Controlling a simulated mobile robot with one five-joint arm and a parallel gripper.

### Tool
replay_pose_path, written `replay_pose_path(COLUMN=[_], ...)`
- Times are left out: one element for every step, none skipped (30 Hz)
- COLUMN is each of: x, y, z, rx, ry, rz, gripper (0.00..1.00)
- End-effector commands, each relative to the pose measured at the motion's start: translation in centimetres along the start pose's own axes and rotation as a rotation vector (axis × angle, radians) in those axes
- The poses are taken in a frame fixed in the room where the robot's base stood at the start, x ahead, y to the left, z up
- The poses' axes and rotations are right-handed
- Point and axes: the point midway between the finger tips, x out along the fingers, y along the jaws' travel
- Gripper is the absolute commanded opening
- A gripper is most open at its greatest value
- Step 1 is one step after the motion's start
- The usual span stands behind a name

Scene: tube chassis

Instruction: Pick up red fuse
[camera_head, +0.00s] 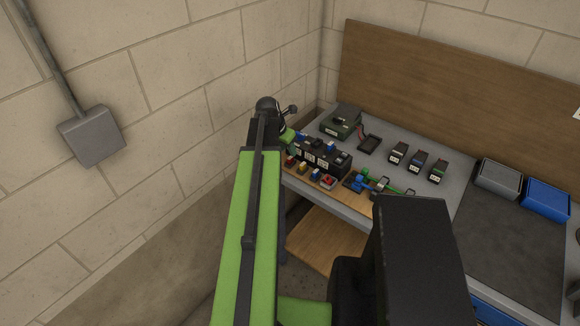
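A row of small coloured pieces lies along the front of a black block (320,157) on the bench. A small red piece (290,160), which looks like the red fuse, is at the left end of the row. A yellow piece (302,168) and a blue piece (315,174) follow to its right. Another red piece (328,181) with a pale part is at the right end; I cannot tell what it is. My gripper is at the far end of my green arm, just left of the block. Its fingers are too small and hidden to read.
The grey bench (408,181) stands against a wooden backboard (450,90). Grey (499,178) and blue (546,198) bins stand right.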

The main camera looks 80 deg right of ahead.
Motion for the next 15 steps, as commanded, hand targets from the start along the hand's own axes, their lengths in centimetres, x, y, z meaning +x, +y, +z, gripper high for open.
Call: replay_pose_path(x=[0.2, 0.5, 1.0, 1.4, 1.9, 2.7, 3.2, 3.8, 4.5, 4.9, 5.2, 5.4, 5.4, 5.3, 5.1], y=[0.0, 0.0, 0.0, -0.1, -0.1, -0.1, -0.2, -0.2, -0.2, -0.2, -0.2, -0.2, -0.2, -0.2, -0.2], z=[-0.1, -0.2, -0.3, -0.4, -0.6, -0.8, -0.9, -1.0, -1.0, -1.0, -0.9, -0.9, -0.8, -0.8, -0.7], rx=[0.000, 0.000, 0.000, 0.000, 0.000, 0.000, 0.000, 0.000, 0.000, -0.001, -0.001, -0.001, -0.001, -0.001, -0.001], ry=[0.000, 0.000, 0.000, 0.000, 0.000, 0.000, 0.000, 0.000, 0.000, 0.000, 0.000, 0.000, 0.000, 0.000, 0.000], rz=[0.000, 0.000, 0.000, 0.000, 0.000, 0.000, 0.000, 0.000, 0.000, 0.001, 0.001, 0.001, 0.001, 0.001, 0.001], gripper=[0.38, 0.38, 0.38, 0.38, 0.38, 0.38, 0.38, 0.38, 0.38, 0.38, 0.38, 0.38, 0.38, 0.38, 0.38])
